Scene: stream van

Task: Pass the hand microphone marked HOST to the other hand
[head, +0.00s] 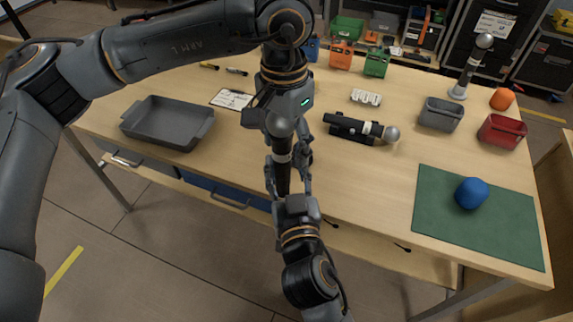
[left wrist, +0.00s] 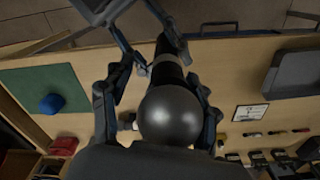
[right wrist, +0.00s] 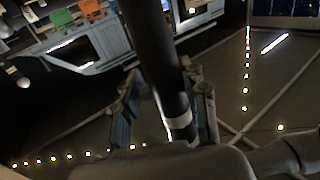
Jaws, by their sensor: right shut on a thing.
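A black hand microphone (head: 283,182) with a grey ball head and a pale band stands roughly upright in the air at the table's front edge, head up. Any HOST marking on it is unreadable. My right gripper (head: 288,178) comes from below and is shut on its handle. My left gripper (head: 288,143) points down from above, its open fingers either side of the microphone's upper part. In the left wrist view the ball head (left wrist: 168,115) sits between those fingers, with a gap on the left side. The handle also shows in the right wrist view (right wrist: 155,50).
Another microphone (head: 372,129) lies in a black holder, and one (head: 472,65) stands upright at the back right. A grey tray (head: 135,131) is at the left. A green mat (head: 440,225) with a blue ball (head: 471,193), a grey bin (head: 440,115) and a red bin (head: 502,131) are at the right.

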